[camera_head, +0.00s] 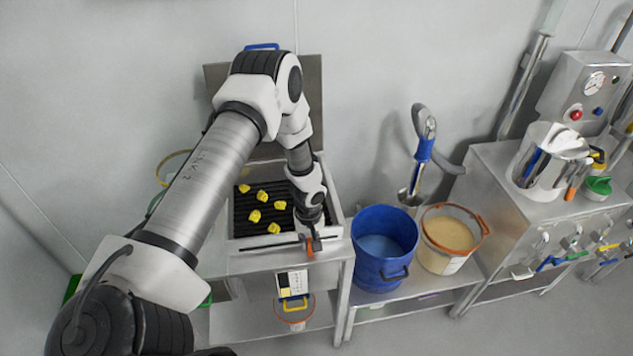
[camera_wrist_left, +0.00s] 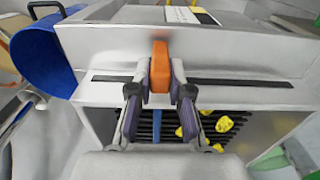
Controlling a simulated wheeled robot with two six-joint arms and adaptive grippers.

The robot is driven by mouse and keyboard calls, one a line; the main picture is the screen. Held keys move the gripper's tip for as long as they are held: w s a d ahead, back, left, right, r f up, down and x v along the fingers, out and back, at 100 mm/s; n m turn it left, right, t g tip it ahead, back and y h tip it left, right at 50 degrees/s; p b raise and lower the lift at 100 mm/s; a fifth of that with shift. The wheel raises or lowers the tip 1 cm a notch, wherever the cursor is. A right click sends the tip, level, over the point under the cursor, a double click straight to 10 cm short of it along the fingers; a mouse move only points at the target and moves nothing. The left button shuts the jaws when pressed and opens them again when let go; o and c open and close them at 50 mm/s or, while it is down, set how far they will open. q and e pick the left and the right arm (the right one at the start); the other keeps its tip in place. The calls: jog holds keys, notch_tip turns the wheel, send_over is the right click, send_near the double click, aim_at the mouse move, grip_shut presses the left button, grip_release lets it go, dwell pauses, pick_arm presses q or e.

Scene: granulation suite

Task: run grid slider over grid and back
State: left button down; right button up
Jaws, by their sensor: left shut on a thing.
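The grid slider's orange handle (camera_head: 309,247) stands at the front edge of the grid box, toward its right end. In the left wrist view the orange handle (camera_wrist_left: 160,66) is between the fingers of my left gripper (camera_wrist_left: 160,82), which is shut on it. In the head view my left gripper (camera_head: 311,232) reaches down over the front right corner of the box. The dark barred grid (camera_head: 246,215) carries several yellow lumps (camera_head: 254,216); they also show in the left wrist view (camera_wrist_left: 224,124). A dark slot (camera_wrist_left: 225,83) runs to both sides of the handle. My right gripper is in neither view.
A blue bucket (camera_head: 372,268) and a pale tub with an orange rim (camera_head: 440,262) stand right of the grid box. A raised metal lid (camera_head: 317,95) is behind the box. A steel cabinet (camera_head: 497,205) with a metal jug (camera_head: 545,170) is further right.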

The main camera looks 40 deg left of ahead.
pick_arm(q)
jog(key=shift+s+a+r+p, duration=0.15)
jog(key=shift+s+a+p, duration=0.3)
jog(key=shift+p, duration=0.2)
jog(key=shift+s+a+p, duration=0.7)
jog(key=shift+s+p, duration=0.1)
jog(key=shift+s, duration=0.2)
jog(key=shift+s+a+f, duration=0.2)
jog(key=shift+s+a, duration=0.1)
jog(key=shift+a, duration=0.05)
jog(key=shift+s+a, duration=0.6)
jog(key=shift+s, duration=0.15)
